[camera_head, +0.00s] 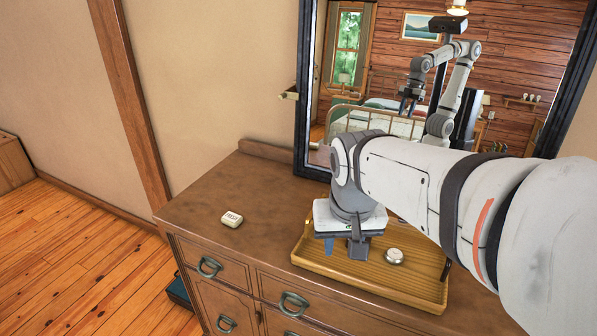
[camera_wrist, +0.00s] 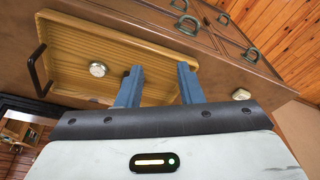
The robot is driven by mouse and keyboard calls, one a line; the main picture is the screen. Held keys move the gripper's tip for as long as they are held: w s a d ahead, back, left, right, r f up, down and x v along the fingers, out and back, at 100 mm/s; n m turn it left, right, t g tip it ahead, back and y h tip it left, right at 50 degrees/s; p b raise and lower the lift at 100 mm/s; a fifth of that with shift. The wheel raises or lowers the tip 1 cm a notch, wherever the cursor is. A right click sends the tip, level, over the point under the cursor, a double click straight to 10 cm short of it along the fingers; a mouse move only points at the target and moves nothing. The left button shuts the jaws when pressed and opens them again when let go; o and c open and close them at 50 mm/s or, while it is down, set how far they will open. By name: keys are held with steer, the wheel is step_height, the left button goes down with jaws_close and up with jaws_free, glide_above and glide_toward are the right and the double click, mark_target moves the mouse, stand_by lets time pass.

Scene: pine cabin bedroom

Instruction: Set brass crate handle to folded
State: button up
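A shallow golden-brown ribbed crate (camera_head: 425,297) sits on the dresser top, also seen in the wrist view (camera_wrist: 110,27). A dark U-shaped handle (camera_wrist: 34,72) sticks up or out from its far-left end in the wrist view. In the head view this handle (camera_head: 446,270) shows as a short dark bar at the crate's right end, partly hidden by my arm. I cannot tell its exact angle. My gripper (camera_head: 343,247) points down over the crate's left part. Its two blue-grey fingers (camera_wrist: 160,85) are apart, with nothing visible held between them.
A round silver tin (camera_head: 394,256) lies in the crate, right of my gripper. A small white box (camera_head: 232,219) rests on the dresser (camera_head: 210,200), left of the crate. A dark-framed mirror (camera_head: 303,90) stands behind. The dresser's left top is mostly clear.

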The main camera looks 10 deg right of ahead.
steer(key=w+f+m+g+h, duration=0.1)
steer(key=w+m+g, duration=0.15)
steer(key=w, duration=1.05)
steer(key=w+f+m+g, duration=0.1)
steer(key=w+m, duration=0.2)
steer(key=w, duration=1)
steer(key=shift+s+f+p, duration=0.2)
steer(key=shift+f+p, duration=0.1)
steer(key=shift+f, duration=0.95)
steer(key=shift+s+f+p, duration=0.15)
steer(key=shift+f+p, duration=0.15)
steer(key=shift+f, duration=0.9)
steer(key=shift+s+f+p, duration=0.2)
steer(key=shift+f+p, duration=0.1)
steer(key=shift+f, duration=0.95)
